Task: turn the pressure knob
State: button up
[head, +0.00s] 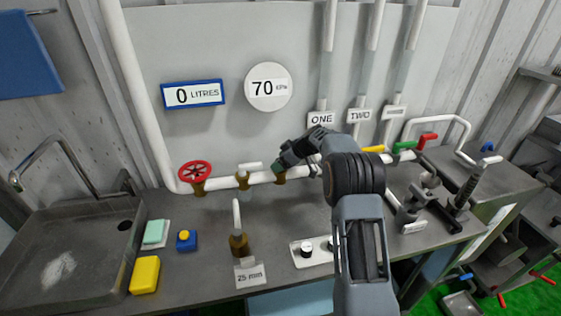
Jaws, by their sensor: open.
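A small dark green knob (278,167) sits on a brass fitting (281,179) on the white pipe, below and right of the round gauge (268,87), which reads 70 kPa. I take this as the pressure knob, though no label shows on it. My gripper (284,161) is at the knob, reaching in from the right. Its fingers are small and dark here, and I cannot tell whether they touch the knob. My gripper partly hides the knob.
Left along the pipe are a white-handled valve (243,180) and a red handwheel (195,172). Yellow (373,149) and green (404,146) handles are to the right.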

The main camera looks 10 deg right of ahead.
jog(key=c, duration=0.9)
jog(key=shift+f+b, duration=0.15)
jog(key=shift+b, duration=0.35)
jog(key=shift+f+m+b, duration=0.1)
jog(key=shift+m+b, duration=0.2)
jog(key=shift+b, duration=0.25)
jog(key=m+t+h+b, duration=0.1)
jog(key=b, duration=0.2)
jog(key=shift+f, duration=0.15)
jog(key=m+t+b, duration=0.1)
jog(key=b, duration=0.1)
jog(key=shift+m+h+b, duration=0.3)
jog(key=shift+m+h, duration=0.1)
jog(key=m+h, duration=0.1)
jog(key=r+m+t+h+b, duration=0.1)
jog(key=m, duration=0.1)
jog(key=shift+m+t+h+p, duration=0.4)
jog(key=shift+m+h+p, duration=0.25)
jog(key=shift+m, duration=0.35)
jog(key=shift+f+h, duration=0.1)
jog(key=shift+h, duration=0.15)
